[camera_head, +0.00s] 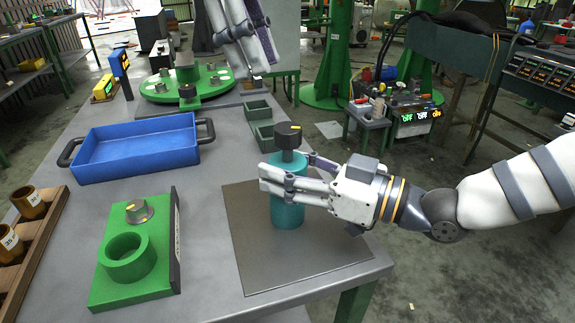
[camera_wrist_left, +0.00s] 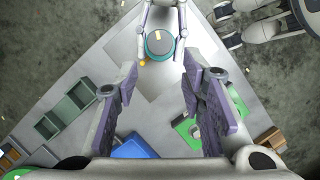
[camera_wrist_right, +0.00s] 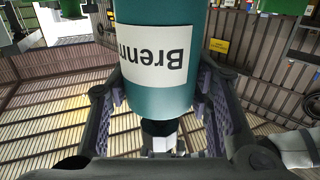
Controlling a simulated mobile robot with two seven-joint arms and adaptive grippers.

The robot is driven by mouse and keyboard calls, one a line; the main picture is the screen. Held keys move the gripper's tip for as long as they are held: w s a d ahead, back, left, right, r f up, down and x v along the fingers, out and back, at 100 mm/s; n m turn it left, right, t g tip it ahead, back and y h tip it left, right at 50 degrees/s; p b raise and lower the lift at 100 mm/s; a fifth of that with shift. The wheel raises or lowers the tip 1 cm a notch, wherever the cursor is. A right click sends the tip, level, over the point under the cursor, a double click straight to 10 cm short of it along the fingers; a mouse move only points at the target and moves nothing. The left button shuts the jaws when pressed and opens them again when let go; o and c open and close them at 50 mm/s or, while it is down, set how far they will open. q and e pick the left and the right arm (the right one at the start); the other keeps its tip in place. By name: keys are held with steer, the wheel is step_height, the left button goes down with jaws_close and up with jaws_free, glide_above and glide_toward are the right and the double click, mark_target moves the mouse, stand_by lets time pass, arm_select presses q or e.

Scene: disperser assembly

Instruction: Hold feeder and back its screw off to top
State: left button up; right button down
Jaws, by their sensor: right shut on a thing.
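The feeder is a teal cylinder (camera_head: 288,212) standing upright on a dark mat, with a black knob-like screw (camera_head: 288,135) on a stem at its top. My right gripper (camera_head: 283,185) is shut around the feeder's body from the right. In the right wrist view the labelled teal body (camera_wrist_right: 160,60) lies between the fingers. My left gripper (camera_head: 247,48) is raised behind the feeder, apart from it. In the left wrist view its fingers (camera_wrist_left: 160,72) are spread and empty, with the screw's round top (camera_wrist_left: 160,43) beyond them.
The dark mat (camera_head: 245,250) lies at the table's right edge. Behind are a blue tray (camera_head: 135,150), small green bins (camera_head: 257,112) and a round green stand (camera_head: 215,82). A wooden rack (camera_head: 22,262) is at far left.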

arm_select(q)
steer(key=shift+o, duration=0.6)
step_height(320, 180, down, 7)
steer(key=s+a+m+g+h, duration=0.1)
steer(key=s+a+g+h, duration=0.1)
steer(key=g+h, duration=0.2)
steer(key=shift+a+m+h, duration=0.4)
steer(key=shift+h, duration=0.7)
steer(key=n+t+h, duration=0.3)
steer(key=n+h, duration=0.1)
steer(key=h, duration=0.4)
glide_toward(288, 127)
steer(key=d, duration=0.3)
steer(key=s+d, duration=0.1)
steer(key=d, duration=0.6)
steer(key=shift+s+f, duration=0.15)
